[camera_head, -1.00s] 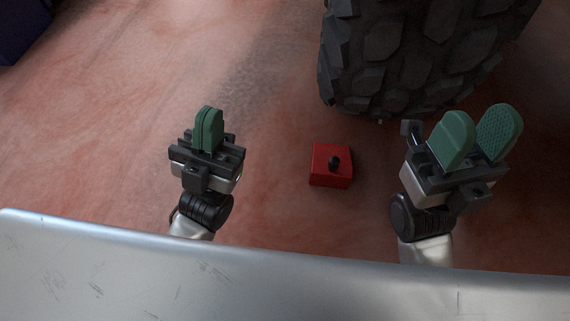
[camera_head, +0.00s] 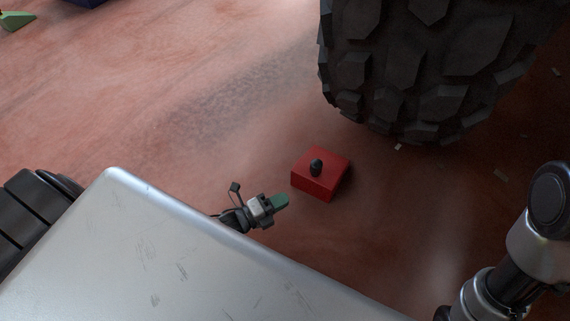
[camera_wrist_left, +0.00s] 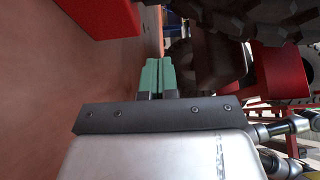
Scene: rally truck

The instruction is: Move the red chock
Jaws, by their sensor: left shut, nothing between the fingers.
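The red chock (camera_head: 308,185) is a low red block with a small black knob on top. It sits on the reddish floor, left of and in front of the big tyre, apart from it. My left gripper (camera_head: 281,201) is at floor side just left of the chock, its green fingertips together and empty, pointing toward the chock with a small gap. In the left wrist view, my closed green fingers (camera_wrist_left: 158,76) show at centre and a red block, seemingly the chock (camera_wrist_left: 104,16), is at upper left. My right gripper is out of view; only part of its arm shows at lower right.
The large knobbly black tyre (camera_head: 420,75) stands behind and right of the chock. A green wedge (camera_head: 14,21) and the edge of a dark blue object (camera_head: 88,2) are at the far upper left. The floor left of the chock is clear.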

